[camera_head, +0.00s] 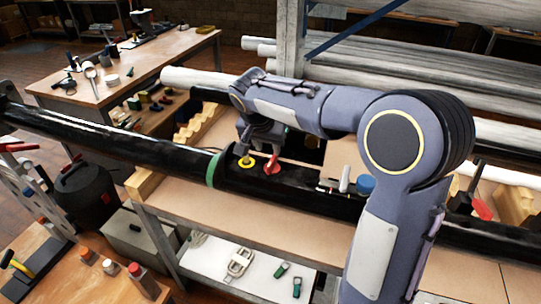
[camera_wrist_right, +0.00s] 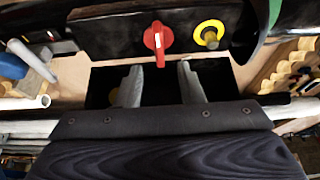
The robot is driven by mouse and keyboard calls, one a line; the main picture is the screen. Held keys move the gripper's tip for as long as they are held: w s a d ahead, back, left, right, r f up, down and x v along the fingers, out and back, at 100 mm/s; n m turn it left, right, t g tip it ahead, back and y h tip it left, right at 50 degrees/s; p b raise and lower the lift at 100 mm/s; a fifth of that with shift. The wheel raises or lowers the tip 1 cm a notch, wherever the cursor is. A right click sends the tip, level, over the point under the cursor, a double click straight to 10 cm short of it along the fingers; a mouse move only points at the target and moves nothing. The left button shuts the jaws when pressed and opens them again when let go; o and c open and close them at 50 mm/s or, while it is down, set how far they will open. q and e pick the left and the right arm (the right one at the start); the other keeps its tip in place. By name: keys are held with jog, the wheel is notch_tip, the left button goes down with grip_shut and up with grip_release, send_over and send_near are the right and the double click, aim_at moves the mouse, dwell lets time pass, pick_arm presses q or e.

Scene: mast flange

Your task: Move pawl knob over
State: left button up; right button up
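A red knob (camera_head: 271,165) with a pale mark sits on the flat face of the black mast (camera_head: 130,146). Beside it is a yellow ring around a dark centre (camera_head: 246,162). I cannot tell for certain which of them is the pawl knob. The red knob (camera_wrist_right: 157,40) and the yellow ring (camera_wrist_right: 209,35) both show in the right wrist view. My right gripper (camera_wrist_right: 159,68) is open, its two pale fingers apart with nothing between them. The red knob lies just beyond the fingertips, roughly in line with the gap. My left gripper is not in view.
A green band (camera_head: 214,168) circles the mast left of the knobs. A blue cap (camera_head: 366,184) and a pale handle (camera_head: 344,178) stand to the right. The mast lies along a wooden bench (camera_head: 280,222). A lower shelf (camera_head: 215,262) holds small fittings.

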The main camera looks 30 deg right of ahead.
aim_at(272, 160)
jog(key=x, duration=0.7)
jog(key=shift+d+f+p, duration=0.2)
jog(key=shift+p, duration=0.2)
grip_shut()
